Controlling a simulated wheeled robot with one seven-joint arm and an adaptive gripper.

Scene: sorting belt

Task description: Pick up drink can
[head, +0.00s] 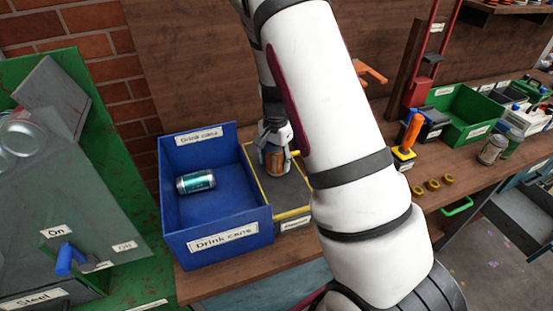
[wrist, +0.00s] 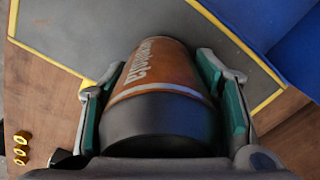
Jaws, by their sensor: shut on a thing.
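An orange-brown drink can (head: 275,160) with a dark end stands on the grey, yellow-edged platform (head: 288,190) beside the blue bin. In the wrist view the can (wrist: 157,75) lies between the two green-padded fingers of my gripper (wrist: 165,100). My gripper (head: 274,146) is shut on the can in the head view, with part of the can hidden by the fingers. I cannot tell whether the can still touches the platform. A teal can (head: 195,181) lies on its side in the blue bin (head: 222,238) labelled "Drink cans".
A green machine (head: 130,250) with a blue switch (head: 68,258) stands at left. At right on the bench are an orange-handled tool (head: 410,132), brass rings (head: 432,185), jars (head: 492,150) and a green bin (head: 462,112). My arm hides the middle of the bench.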

